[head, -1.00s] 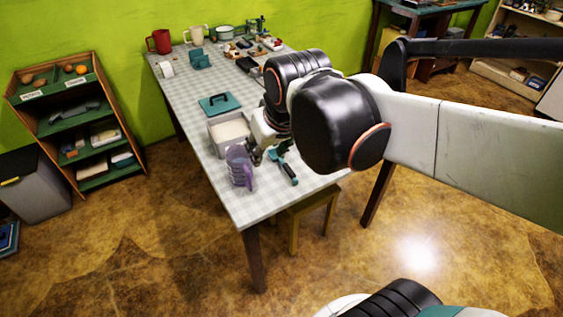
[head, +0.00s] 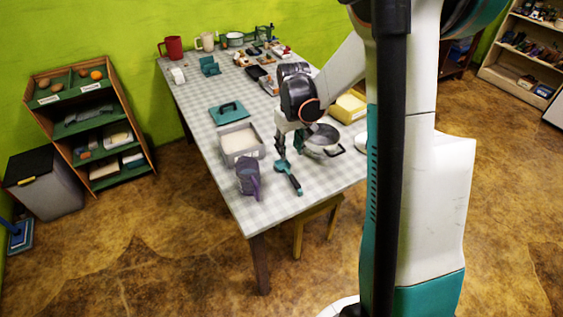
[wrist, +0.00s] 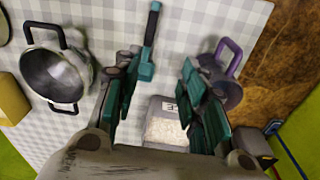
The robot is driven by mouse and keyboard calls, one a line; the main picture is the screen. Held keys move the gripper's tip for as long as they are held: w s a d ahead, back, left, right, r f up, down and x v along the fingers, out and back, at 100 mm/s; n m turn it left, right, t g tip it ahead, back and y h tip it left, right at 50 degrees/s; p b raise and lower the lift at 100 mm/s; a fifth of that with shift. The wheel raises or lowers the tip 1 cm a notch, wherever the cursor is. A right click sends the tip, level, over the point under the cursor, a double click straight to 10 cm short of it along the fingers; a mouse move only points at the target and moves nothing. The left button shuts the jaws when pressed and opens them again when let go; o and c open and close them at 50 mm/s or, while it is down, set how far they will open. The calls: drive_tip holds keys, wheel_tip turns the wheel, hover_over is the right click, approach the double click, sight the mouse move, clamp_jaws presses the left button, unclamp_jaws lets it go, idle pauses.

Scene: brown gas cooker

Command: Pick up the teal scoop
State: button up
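The teal scoop (head: 291,181) lies on the checked tablecloth near the table's front edge, right of the purple mug (head: 248,180). In the wrist view the scoop's teal and black handle (wrist: 150,45) lies between and beyond my fingers, closer to the left one. My gripper (head: 284,155) points down just above the scoop's far end. In the wrist view my gripper (wrist: 160,70) is open, its teal fingers apart with nothing held between them. The scoop's far end is partly hidden by the fingers.
A grey bin of white material (head: 241,158) stands left of my gripper. A metal pot (head: 322,148) with dark handles stands close on its right, with a yellow box (head: 348,107) behind. A teal lid (head: 228,113) lies farther back. The table's front edge is near.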

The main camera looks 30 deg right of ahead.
sight(294, 179)
drive_tip(key=shift+g, duration=0.4)
drive_tip(key=f, duration=0.4)
drive_tip(key=d+f+b, duration=0.1)
drive_tip(key=f, duration=0.3)
drive_tip(key=d+f+b, duration=0.1)
drive_tip(key=f, duration=0.3)
drive_tip(key=shift+w+f, duration=0.25)
drive_tip(key=f+b, duration=0.1)
drive_tip(key=f, duration=0.1)
drive_tip(key=f+b, duration=0.1)
drive_tip(key=f, duration=0.2)
drive_tip(key=shift+w+d, duration=0.1)
drive_tip(key=shift+d, duration=0.1)
clamp_jaws()
